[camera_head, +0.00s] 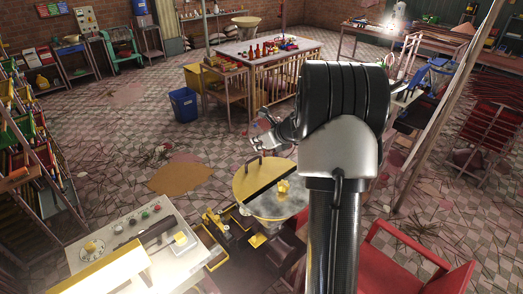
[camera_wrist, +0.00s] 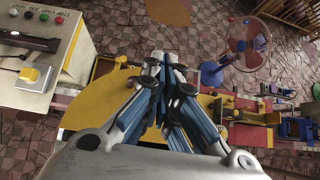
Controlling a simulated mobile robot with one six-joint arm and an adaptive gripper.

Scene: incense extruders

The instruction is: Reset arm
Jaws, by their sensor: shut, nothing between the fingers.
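My gripper (camera_head: 268,131) is raised in the middle of the head view, partly hidden behind my own arm, which fills the centre right. In the wrist view its fingers (camera_wrist: 166,68) are drawn together with nothing between them. A round yellow-lidded drum (camera_head: 262,178) with a dark bar across it stands below my gripper, and the gripper is apart from it. The wrist view shows a yellow surface (camera_wrist: 104,112) beneath the fingers.
A control box (camera_head: 133,222) with knobs and a dark handle stands at lower left. A red chair (camera_head: 392,262) is at lower right. A blue bin (camera_head: 184,104) and a table with bottles (camera_head: 262,60) stand farther back. A fan (camera_wrist: 246,46) shows in the wrist view. Tiled floor lies open at left.

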